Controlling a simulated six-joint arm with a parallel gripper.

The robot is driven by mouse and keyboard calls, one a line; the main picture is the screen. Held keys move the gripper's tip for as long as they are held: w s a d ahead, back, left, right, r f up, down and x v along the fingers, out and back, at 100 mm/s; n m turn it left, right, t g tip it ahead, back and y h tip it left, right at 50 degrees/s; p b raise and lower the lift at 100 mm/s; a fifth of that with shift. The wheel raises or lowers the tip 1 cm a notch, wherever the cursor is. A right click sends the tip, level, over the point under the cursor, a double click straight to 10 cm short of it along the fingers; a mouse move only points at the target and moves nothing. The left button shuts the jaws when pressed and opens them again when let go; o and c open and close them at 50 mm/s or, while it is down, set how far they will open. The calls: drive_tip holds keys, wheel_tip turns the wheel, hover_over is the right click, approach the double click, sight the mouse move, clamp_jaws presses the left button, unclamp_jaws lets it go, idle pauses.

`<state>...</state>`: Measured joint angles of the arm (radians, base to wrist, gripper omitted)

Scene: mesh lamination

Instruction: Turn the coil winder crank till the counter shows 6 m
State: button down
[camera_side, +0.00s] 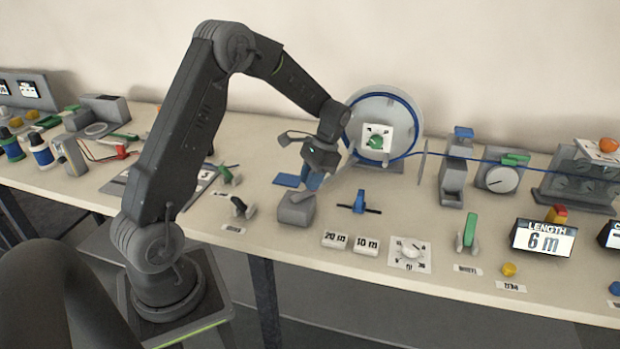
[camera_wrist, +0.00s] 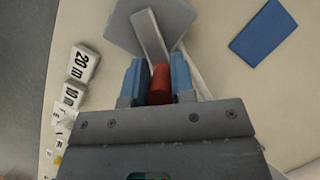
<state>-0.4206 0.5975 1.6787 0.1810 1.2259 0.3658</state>
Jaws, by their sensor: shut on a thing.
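My gripper (camera_side: 316,176) is low over the middle of the table, in front of and left of the large reel (camera_side: 411,98). In the wrist view its blue fingers (camera_wrist: 160,82) are shut on a red crank handle (camera_wrist: 161,84). A pale grey bar (camera_wrist: 150,38) meets the handle and shows against a grey block (camera_wrist: 183,14). The fingers hide part of the handle. The reel carries blue cable on its rim and a white square plate (camera_side: 391,129) with a green knob. The LENGTH counter (camera_side: 543,241) reads 6 m.
A grey block (camera_side: 293,212) and a blue plate (camera_side: 286,180) lie below my gripper. Blue cable runs right from the reel past a grey stand (camera_side: 452,180) and a round gauge (camera_side: 501,178).

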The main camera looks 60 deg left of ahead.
drive_tip(key=c, duration=1)
unclamp_jaws()
drive_tip(key=v, duration=1.4)
drive_tip(key=shift+f, duration=0.1)
idle(0.5)
